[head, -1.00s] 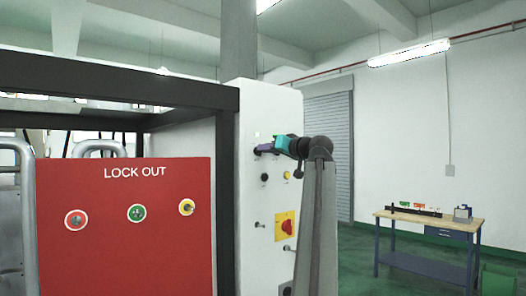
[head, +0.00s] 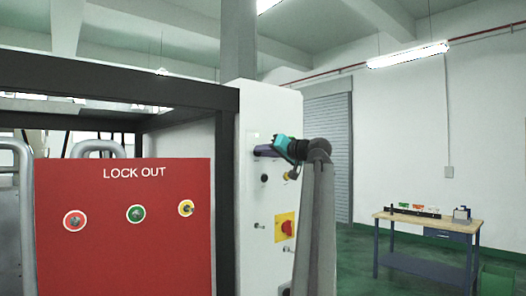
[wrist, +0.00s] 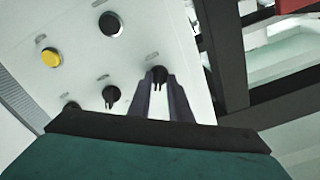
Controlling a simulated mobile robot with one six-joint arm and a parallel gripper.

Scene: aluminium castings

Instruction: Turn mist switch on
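A white control panel (head: 268,215) carries several switches with small labels too small to read, so I cannot tell which one is the mist switch. In the wrist view, a black knob switch (wrist: 158,74) sits between my gripper's two purple fingertips (wrist: 159,84). The fingers are apart, one on each side of the knob, and I cannot tell whether they touch it. Two more black knob switches show to the left, a nearer one (wrist: 112,95) and a farther one (wrist: 71,107). In the head view, my gripper (head: 262,151) is at the panel's upper part, hiding the knob.
A black button (wrist: 111,24) and a yellow button (wrist: 51,57) are on the panel. A red-and-yellow rotary switch (head: 285,227) sits lower. A red lock-out board (head: 125,235) and dark frame (head: 227,200) stand left. A workbench (head: 425,222) stands at the far right.

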